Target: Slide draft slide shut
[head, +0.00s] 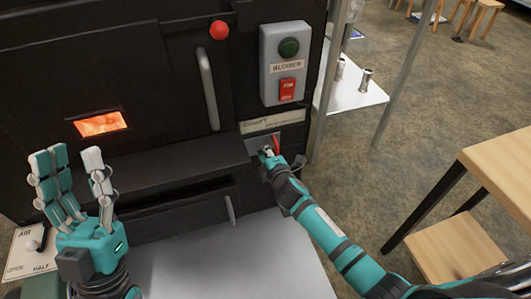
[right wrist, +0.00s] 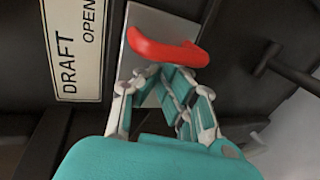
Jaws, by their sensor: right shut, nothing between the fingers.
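The draft slide has a red handle (head: 277,146) on a grey metal plate (head: 255,145), low on the right of the black evaporator front. The right wrist view shows the red handle (right wrist: 165,48) in front of the pale plate (right wrist: 150,20). My right gripper (head: 267,154) is at the slide with its fingers curled shut and nothing held. In the wrist view its fingers (right wrist: 165,85) are right beside the handle; I cannot tell whether they touch it. My left gripper (head: 75,175) is raised at the left, fingers spread open and empty.
A draft label (head: 273,121) is above the slide; the wrist view shows "DRAFT OPEN" (right wrist: 75,50). A blower switch box (head: 286,62) is higher up. A dark lever (right wrist: 285,65) is right of the handle. A wooden table (head: 500,165) stands at the right.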

